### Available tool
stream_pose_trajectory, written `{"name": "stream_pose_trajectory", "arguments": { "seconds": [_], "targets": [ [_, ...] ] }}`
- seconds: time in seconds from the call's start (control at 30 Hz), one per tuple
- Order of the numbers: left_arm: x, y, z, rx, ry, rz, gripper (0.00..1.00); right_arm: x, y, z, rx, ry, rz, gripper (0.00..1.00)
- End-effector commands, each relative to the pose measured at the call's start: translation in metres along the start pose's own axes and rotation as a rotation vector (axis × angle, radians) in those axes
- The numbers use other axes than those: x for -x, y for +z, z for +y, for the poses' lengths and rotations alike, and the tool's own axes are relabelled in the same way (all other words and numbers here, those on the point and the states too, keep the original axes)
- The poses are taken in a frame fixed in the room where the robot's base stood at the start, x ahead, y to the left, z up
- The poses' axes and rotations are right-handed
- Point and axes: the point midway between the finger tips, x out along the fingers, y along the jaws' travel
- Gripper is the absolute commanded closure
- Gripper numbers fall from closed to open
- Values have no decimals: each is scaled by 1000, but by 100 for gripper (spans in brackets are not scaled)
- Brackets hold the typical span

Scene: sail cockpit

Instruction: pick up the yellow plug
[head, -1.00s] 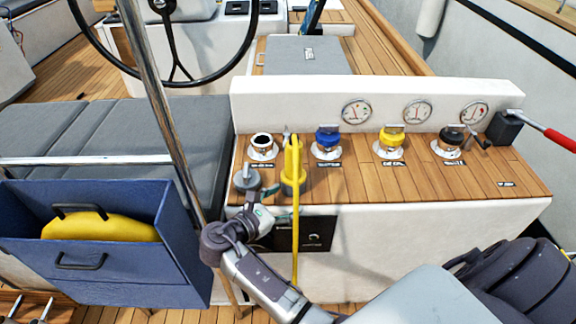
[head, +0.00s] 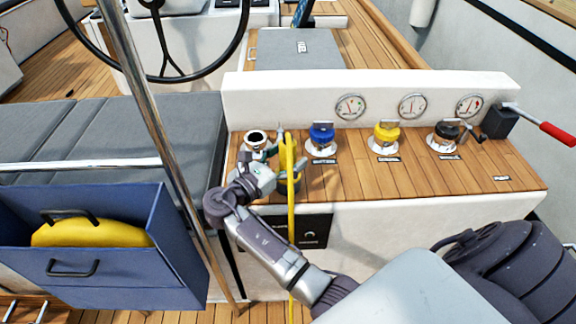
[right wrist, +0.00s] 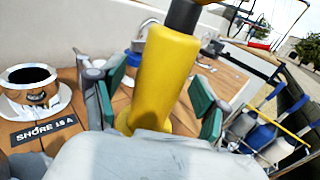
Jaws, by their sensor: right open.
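The yellow plug (head: 285,148) stands roughly upright at the left end of the teak console top, its yellow cable hanging over the front edge. In the right wrist view its thick yellow body (right wrist: 164,75) rises between my fingers, with a dark end on top. My right gripper (right wrist: 158,97) is open, one green pad on each side of the plug, with visible gaps. In the head view the right gripper (head: 274,165) partly hides the plug's lower part. My left gripper is not in view.
An uncapped socket (head: 256,139) is close behind and left of the gripper. Blue (head: 322,134), yellow (head: 386,133) and black (head: 447,132) capped sockets stand to the right. A steel pole (head: 150,120) and a blue bin (head: 185,245) are left. The console's right front is clear.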

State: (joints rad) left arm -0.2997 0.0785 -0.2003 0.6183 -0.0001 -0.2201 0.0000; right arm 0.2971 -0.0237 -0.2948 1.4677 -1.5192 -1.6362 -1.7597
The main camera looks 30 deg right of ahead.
Motion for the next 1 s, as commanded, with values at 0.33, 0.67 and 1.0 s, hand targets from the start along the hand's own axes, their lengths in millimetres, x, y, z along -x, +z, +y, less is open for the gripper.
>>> {"name": "stream_pose_trajectory", "arguments": {
  "seconds": [0.33, 0.67, 1.0],
  "targets": [
    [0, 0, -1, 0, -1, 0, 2, -2, 0, 0, 0, 1, 1, 46],
    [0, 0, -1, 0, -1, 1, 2, -2, 0, 0, 0, 1, 1, 100],
    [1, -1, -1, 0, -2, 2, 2, -2, 3, 1, -2, 2, 0, 100]
  ]
}}
